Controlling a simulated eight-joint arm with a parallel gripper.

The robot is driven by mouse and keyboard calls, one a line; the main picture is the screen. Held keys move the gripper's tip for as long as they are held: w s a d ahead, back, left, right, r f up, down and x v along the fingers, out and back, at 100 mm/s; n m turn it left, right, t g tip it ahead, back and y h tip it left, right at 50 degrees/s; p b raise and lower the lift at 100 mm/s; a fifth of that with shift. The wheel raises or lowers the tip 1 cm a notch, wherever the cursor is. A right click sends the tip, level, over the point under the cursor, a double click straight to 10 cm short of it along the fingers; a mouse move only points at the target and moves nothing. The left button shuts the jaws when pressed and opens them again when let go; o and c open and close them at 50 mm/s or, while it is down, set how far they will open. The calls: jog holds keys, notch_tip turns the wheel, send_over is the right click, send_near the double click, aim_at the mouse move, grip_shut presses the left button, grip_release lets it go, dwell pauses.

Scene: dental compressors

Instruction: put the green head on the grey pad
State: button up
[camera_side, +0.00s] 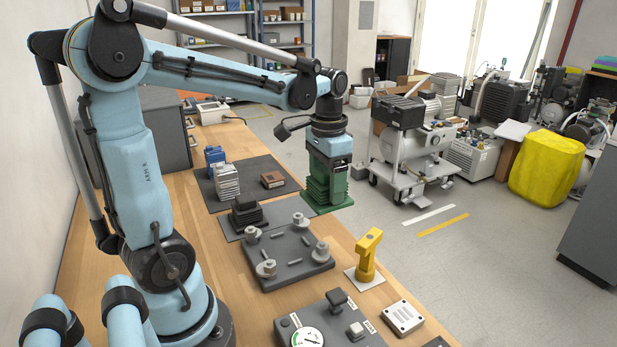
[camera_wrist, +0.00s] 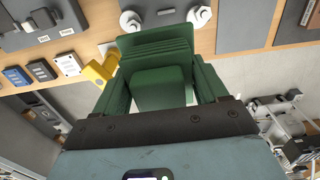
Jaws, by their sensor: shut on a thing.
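The green head (camera_side: 328,186) is a finned block with a wider base flange. It hangs upright below my gripper (camera_side: 328,162), over the far right edge of the bench in the side view. The green head also fills the middle of the wrist view (camera_wrist: 158,85), close to the camera. My gripper is shut on it; the finger contact is largely hidden. A dark grey pad (camera_side: 285,184) lies flat on the bench, left of the green head. It bears a blue part, a silver finned stack and a brown block. The head is apart from this pad.
A grey plate (camera_side: 290,254) with several upright bolts and a yellow upright part (camera_side: 369,254) stand closer still. A wheeled compressor (camera_side: 415,140) is on the floor beyond the bench.

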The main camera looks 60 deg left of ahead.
jog(key=w+a+f, duration=0.1)
jog(key=w+a, duration=0.1)
jog(key=a, duration=0.3)
send_over(295, 208)
notch_tip(295, 208, down, 8)
jog(key=shift+r, duration=0.2)
jog(key=shift+f, duration=2.1)
jog(key=shift+f, duration=0.1)
jog(key=o, duration=1.5)
